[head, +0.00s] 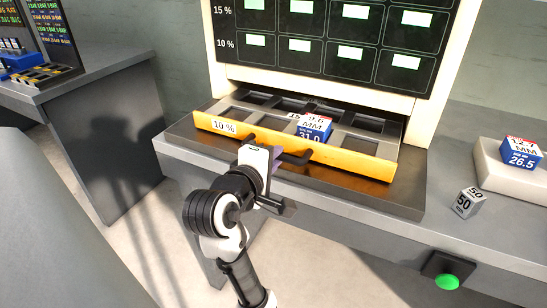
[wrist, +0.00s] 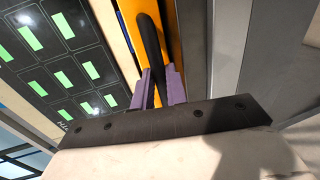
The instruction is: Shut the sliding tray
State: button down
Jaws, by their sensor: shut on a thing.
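The sliding tray (head: 362,161) stands pulled out from the slot below the dark panel, with a yellow front marked 10 %. Its compartments show, and a blue, white and red block (head: 313,127) marked 31.0 sits in it. A dark bar handle (head: 290,154) runs along the yellow front. My gripper (head: 262,172) is at the left part of this handle. In the wrist view the purple fingers of my gripper (wrist: 161,88) are closed around the black handle (wrist: 150,45), in front of the yellow face (wrist: 131,22). The fingertips are partly hidden in the head view.
A small grey cube (head: 467,203) marked 50 stands on the counter to the right. A blue, white and red block (head: 521,152) marked 26.5 rests on a pale pad (head: 492,168). A green button (head: 446,282) is on the counter's front. Another bench (head: 75,85) stands at left.

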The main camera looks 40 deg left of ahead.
aim_at(285, 144)
jog(key=x, duration=0.2)
jog(key=r+p+x, duration=0.1)
jog(key=x, duration=0.1)
jog(key=shift+w+a+p, duration=0.1)
jog(key=shift+w+p, duration=0.2)
jog(key=shift+w, duration=0.2)
jog(key=shift+f, duration=0.1)
jog(key=c, duration=1.7)
grip_release()
jog(key=b+v, duration=0.1)
jog(key=v, duration=1.3)
jog(key=shift+a, duration=0.1)
